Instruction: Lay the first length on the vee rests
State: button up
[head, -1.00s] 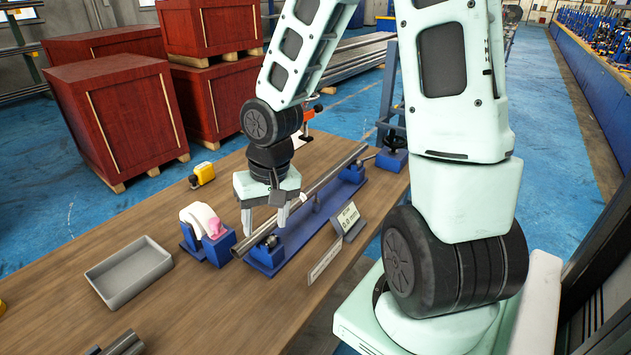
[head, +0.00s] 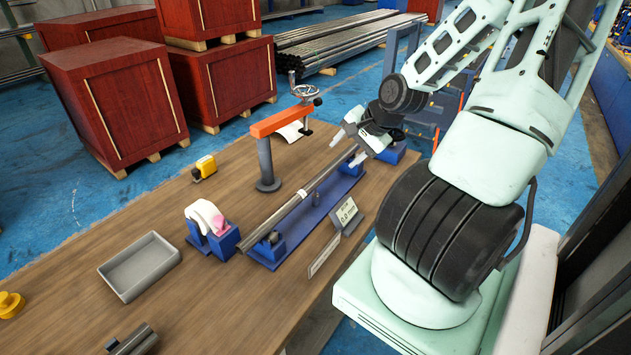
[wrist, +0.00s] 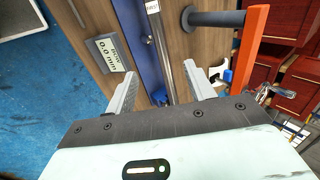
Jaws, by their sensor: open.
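A long grey metal tube (head: 306,196) lies along the blue base with the vee rests (head: 268,252), running from the near rest toward the far end. My gripper (head: 348,137) is open near the tube's far end in the head view. In the wrist view the tube (wrist: 170,52) runs between the two spread fingers of my gripper (wrist: 165,92), and I see no finger touching it. The far rest is partly hidden behind my gripper. Two more short-looking tube ends (head: 132,340) show at the bottom edge of the head view.
An orange arm on a grey post (head: 267,165) stands left of the tube. A display sign (head: 346,214) stands to its right. A grey tray (head: 140,265), a blue block holding a white roll (head: 207,222) and a yellow tape measure (head: 204,167) are on the bench. Red crates (head: 115,100) stand behind.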

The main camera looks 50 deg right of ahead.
jog(key=b, duration=0.3)
send_near(316, 181)
jog(key=x, duration=0.4)
jog(key=shift+p+x, duration=0.45)
jog(key=shift+x, duration=2.4)
jog(key=shift+d+r, duration=0.1)
grip_shut()
